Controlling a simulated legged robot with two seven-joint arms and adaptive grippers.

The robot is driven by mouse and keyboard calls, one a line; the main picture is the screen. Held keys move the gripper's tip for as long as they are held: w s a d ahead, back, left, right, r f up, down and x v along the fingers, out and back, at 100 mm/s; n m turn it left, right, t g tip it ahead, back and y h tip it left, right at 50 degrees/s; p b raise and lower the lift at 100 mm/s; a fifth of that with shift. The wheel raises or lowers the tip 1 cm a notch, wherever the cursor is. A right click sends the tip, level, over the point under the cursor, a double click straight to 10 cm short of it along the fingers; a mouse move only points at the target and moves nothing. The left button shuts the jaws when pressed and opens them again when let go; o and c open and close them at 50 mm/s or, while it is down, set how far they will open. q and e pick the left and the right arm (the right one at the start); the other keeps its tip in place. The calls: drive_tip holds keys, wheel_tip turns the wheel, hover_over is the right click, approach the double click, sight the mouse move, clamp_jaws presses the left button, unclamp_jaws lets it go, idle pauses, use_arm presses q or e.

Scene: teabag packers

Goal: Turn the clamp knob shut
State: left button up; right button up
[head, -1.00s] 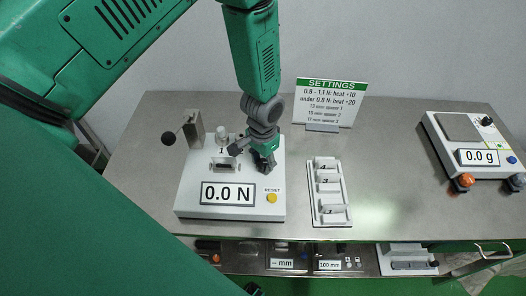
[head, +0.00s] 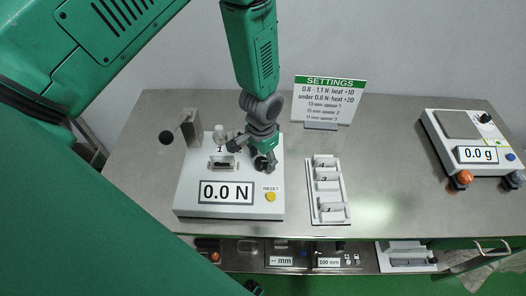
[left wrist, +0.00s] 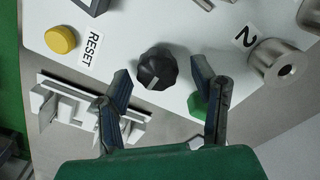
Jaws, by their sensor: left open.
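The white tester (head: 185,207) with a 0.0 N display stands on the bench. A black ridged knob (left wrist: 158,68) with a pale pointer mark is on its top near RESET; in the head view, the knob (head: 261,163) is partly covered by my gripper. My left gripper (left wrist: 160,72) is open above the tester, its two fingers either side of the knob in the left wrist view, with visible gaps. A grey metal round part (left wrist: 282,65) beside the label 2 is right of the fingers there. My right gripper is not in view.
A yellow RESET button (head: 270,197) is close to the knob. A white rack (head: 328,190) of numbered pieces stands just right of the tester. A lever with a black ball (head: 166,139) is at its left. A scale (head: 477,150) stands far right, with clear bench between.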

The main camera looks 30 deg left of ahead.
sight(262, 159)
use_arm(q)
wheel_tip(262, 159, up, 12)
idle(0.5)
drive_tip(key=shift+f, duration=0.1)
